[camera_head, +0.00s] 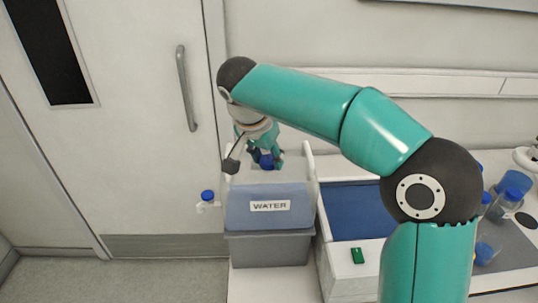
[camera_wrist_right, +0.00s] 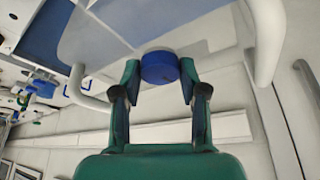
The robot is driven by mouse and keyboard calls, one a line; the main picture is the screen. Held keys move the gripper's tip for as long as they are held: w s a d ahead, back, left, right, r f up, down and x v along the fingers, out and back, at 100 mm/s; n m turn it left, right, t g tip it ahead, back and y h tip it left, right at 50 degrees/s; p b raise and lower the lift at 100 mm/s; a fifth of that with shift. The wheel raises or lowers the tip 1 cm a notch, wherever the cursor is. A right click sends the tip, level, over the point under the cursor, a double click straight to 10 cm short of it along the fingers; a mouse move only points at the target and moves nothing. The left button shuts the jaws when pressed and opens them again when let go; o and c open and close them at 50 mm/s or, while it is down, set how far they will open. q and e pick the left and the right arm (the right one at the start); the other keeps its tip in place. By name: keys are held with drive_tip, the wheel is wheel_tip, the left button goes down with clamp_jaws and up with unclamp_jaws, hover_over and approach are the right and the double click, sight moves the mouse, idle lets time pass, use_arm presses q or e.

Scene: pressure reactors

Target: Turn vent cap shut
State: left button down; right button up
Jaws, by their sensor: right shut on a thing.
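The blue vent cap (camera_head: 267,162) sits at the top of the water container (camera_head: 266,220), a translucent bluish tank labelled WATER. My right gripper (camera_head: 265,158) reaches down over the container's top from behind and is shut on the cap. In the right wrist view, the round blue cap (camera_wrist_right: 160,67) is between the two fingertips, one on each side. Whether the cap is fully seated on its neck cannot be told. My left gripper is not in view.
A spout with a small blue cap (camera_head: 207,196) sticks out at the container's left. Blue-capped bottles (camera_head: 510,190) stand at far right. A door (camera_head: 130,130) is behind left.

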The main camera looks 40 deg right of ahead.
drive_tip(key=shift+w+a+m+g+p, duration=0.1)
drive_tip(key=shift+m+g+p, duration=0.4)
drive_tip(key=shift+m, duration=0.9)
drive_tip(key=o, duration=1.1)
drive_tip(key=shift+o, duration=0.2)
drive_tip(key=shift+r, duration=0.15)
drive_tip(key=w+v, duration=0.1)
drive_tip(key=v, duration=1)
drive_tip(key=shift+s+a+r, duration=0.2)
drive_tip(key=shift+s+a, duration=0.15)
drive_tip(key=shift+s, duration=0.05)
